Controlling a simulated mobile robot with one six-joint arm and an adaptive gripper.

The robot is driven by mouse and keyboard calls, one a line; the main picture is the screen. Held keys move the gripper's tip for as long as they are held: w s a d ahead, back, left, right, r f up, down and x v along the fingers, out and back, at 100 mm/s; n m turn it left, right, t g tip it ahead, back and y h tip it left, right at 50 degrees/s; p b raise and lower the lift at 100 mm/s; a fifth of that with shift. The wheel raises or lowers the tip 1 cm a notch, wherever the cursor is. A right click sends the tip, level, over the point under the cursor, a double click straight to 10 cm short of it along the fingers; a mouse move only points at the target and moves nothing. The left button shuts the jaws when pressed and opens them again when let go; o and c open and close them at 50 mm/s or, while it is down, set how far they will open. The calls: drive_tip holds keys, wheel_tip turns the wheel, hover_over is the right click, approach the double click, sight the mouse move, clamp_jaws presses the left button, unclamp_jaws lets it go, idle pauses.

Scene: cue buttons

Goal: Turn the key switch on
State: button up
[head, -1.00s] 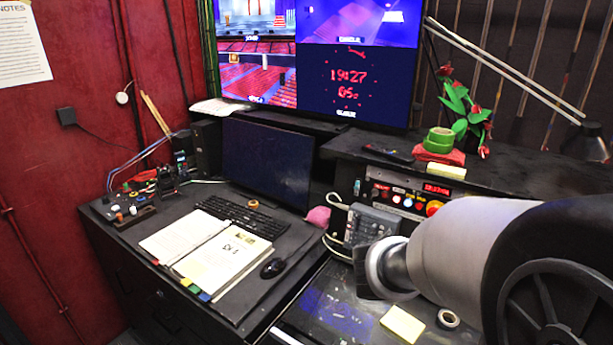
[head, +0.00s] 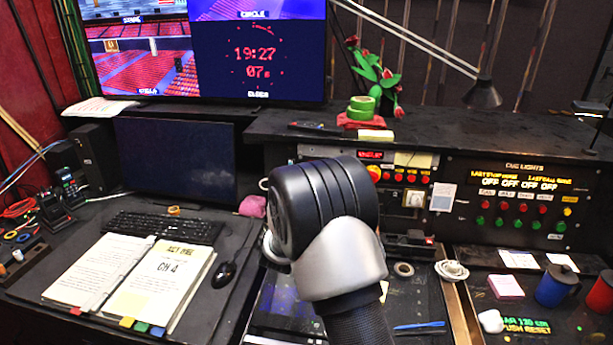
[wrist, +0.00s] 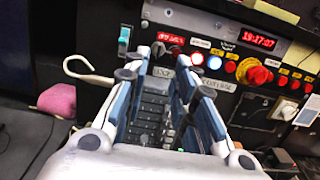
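The control panel (wrist: 205,42) shows in the wrist view with a red display, lit buttons and a large red-orange knob (wrist: 256,75). A small dark knob (wrist: 157,50) sits at the panel's left, above my fingers. My gripper (wrist: 160,78) is open and empty, pointing at the panel above a grey keypad. In the head view my arm hides the gripper and the panel's left part.
A cable hook (wrist: 88,70) and pink lump (wrist: 57,100) lie left of the gripper. A keyboard (head: 165,227) and open binder (head: 160,283) lie on the left desk. A lights panel (head: 515,205) stands at right, with mugs (head: 555,286) before it.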

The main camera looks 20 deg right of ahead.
drive_tip(key=b+x, duration=0.1)
drive_tip(key=x, duration=0.9)
clamp_jaws()
